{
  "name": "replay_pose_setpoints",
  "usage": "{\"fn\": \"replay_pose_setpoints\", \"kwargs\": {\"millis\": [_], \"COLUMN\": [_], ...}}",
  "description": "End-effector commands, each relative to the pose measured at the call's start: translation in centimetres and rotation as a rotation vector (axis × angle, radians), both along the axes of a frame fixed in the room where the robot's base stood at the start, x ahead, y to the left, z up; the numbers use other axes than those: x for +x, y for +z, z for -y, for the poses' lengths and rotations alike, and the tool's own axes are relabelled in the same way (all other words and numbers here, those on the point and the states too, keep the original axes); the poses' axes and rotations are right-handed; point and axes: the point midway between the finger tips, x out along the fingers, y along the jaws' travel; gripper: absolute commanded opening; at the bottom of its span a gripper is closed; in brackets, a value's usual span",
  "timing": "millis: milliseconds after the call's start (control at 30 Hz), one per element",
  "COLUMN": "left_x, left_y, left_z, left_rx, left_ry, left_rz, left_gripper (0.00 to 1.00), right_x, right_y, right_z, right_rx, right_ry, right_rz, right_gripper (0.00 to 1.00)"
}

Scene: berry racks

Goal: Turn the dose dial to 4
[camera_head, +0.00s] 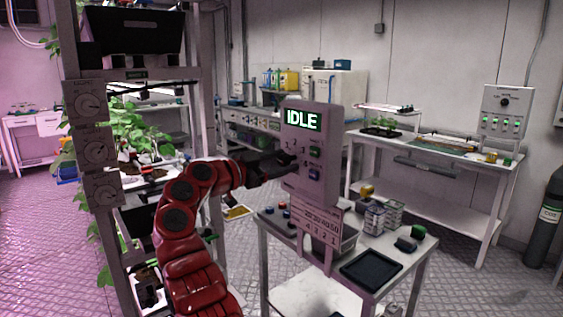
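The grey control box (321,138) stands on a post at a small table, in the middle of the head view. Its lit display (302,119) reads IDLE. Small numerals show on its left face, above the dial area.
A numbered plate (321,221) hangs below. A rack post with several dial boxes (95,147) stands left.

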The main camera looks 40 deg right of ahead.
Motion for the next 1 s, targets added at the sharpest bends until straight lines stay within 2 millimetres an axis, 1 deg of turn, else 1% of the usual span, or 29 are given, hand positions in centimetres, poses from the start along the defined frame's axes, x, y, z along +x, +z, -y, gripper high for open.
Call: {"fn": "replay_pose_setpoints", "kwargs": {"millis": [300,367,467,567,900,1000], "left_x": [0.0,0.0,0.0,0.0,0.0,0.0], "left_y": [0.0,0.0,-0.1,-0.3,-1.0,-1.1], "left_z": [0.0,0.0,0.0,0.0,0.0,0.0], "left_rx": [0.0,0.0,0.0,0.0,0.0,0.0], "left_ry": [0.0,0.0,0.0,0.0,0.0,0.0], "left_rz": [0.0,0.0,0.0,0.0,0.0,0.0], "left_gripper": [0.5,0.5,0.5,0.5,0.5,0.5], "right_x": [0.0,0.0,0.0,-0.2,-0.9,-1.1], "right_y": [0.2,0.2,0.2,0.1,0.2,0.1], "right_z": [-0.1,-0.4,-1.5,-3.6,-12.5,-14.5], "right_rx": [-0.003,-0.003,-0.003,-0.003,-0.003,-0.003], "right_ry": [0.001,0.002,0.005,0.006,0.006,0.001], "right_rz": [0.001,0.002,0.002,0.003,0.002,-0.001], "right_gripper": [0.68,0.68,0.68,0.68,0.68,0.68]}}
